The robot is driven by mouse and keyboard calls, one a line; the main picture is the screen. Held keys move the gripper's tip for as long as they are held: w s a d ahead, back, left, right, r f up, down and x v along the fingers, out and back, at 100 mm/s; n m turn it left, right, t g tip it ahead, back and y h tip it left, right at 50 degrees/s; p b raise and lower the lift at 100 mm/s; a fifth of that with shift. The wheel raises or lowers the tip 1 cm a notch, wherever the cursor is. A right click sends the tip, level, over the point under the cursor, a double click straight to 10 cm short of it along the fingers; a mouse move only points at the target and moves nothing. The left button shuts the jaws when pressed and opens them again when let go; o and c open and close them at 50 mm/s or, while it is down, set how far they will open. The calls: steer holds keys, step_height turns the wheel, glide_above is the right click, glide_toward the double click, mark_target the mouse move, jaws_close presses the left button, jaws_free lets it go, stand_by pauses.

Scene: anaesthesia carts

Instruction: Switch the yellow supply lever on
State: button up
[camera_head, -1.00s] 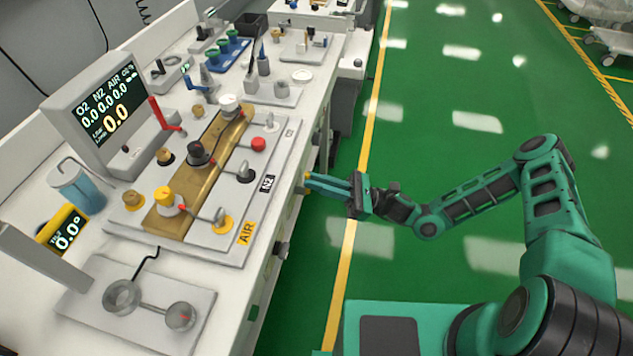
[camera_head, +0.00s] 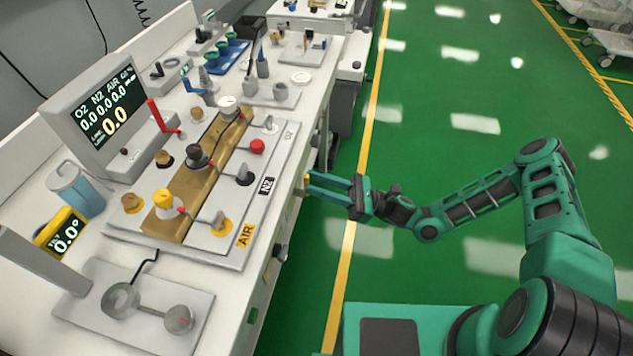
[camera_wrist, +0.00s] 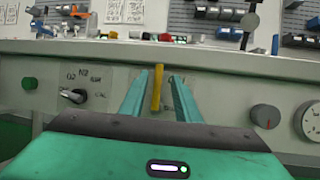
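A yellow lever (camera_wrist: 156,88) stands roughly upright on the cart's front panel in the wrist view. My gripper (camera_wrist: 167,76) is open, its two teal fingers on either side of the lever, which appears nearer the left finger. I cannot tell whether they touch. In the head view my gripper (camera_head: 309,184) reaches the cart's front edge from the right, its fingers spread. Only a small yellow part of the lever (camera_head: 304,190) shows there, at the fingertips.
In the wrist view, a black selector (camera_wrist: 74,96) and green button (camera_wrist: 30,83) lie left, a grey knob (camera_wrist: 265,116) right. The cart top holds a brass manifold (camera_head: 190,190) with several valves, and a display (camera_head: 100,108).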

steer(key=v, duration=1)
steer(key=shift+d+f, duration=0.1)
steer(key=shift+f, duration=0.05)
